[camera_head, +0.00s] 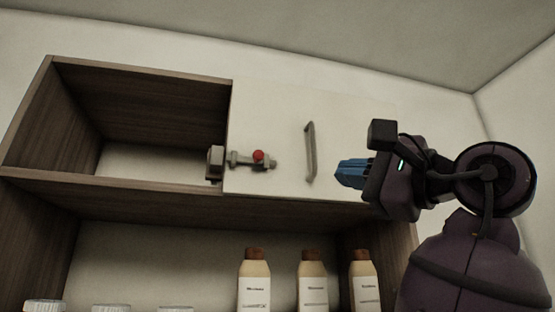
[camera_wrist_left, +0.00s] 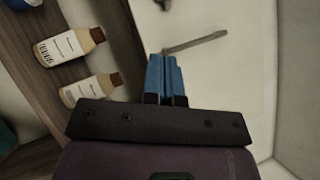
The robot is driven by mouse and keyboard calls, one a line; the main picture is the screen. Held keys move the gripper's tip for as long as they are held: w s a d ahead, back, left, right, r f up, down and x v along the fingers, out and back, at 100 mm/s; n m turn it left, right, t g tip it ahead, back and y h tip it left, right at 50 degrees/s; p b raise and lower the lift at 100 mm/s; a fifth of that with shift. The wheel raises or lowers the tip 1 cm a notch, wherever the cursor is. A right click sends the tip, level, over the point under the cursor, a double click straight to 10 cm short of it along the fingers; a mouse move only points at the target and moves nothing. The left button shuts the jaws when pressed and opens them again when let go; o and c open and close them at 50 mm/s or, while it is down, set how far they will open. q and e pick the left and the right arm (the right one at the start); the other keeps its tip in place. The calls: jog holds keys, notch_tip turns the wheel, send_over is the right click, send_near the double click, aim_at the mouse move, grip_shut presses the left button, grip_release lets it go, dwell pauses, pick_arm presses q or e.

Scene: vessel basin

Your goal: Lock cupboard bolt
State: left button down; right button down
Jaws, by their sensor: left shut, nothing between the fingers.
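The white cupboard door (camera_head: 290,118) is closed. The grey bolt (camera_head: 241,158) with a red knob (camera_head: 258,155) lies level across its lower left part. A grey catch block (camera_head: 215,160) sits at the door's left edge. I cannot tell whether the rod's end reaches into it. My left gripper (camera_head: 338,174) has blue fingers, is shut and empty, and points left, just right of the door handle (camera_head: 310,151) and well right of the bolt. In the left wrist view the shut fingertips (camera_wrist_left: 163,57) are near the handle (camera_wrist_left: 196,43). My right gripper is out of view.
Left of the door is an open, empty compartment (camera_head: 150,115). On the shelf below stand several brown-capped bottles (camera_head: 254,285) and white lids (camera_head: 44,305). Bottles also show in the left wrist view (camera_wrist_left: 75,46). The space before the door's left part looks clear.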

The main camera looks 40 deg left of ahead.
pick_arm(q)
jog(key=shift+a, duration=0.1)
jog(key=p, duration=0.3)
send_near(253, 158)
jog(key=w+a+r, duration=0.2)
jog(key=w+a, duration=0.1)
jog(key=a, duration=0.2)
jog(key=shift+s+a+r, duration=0.15)
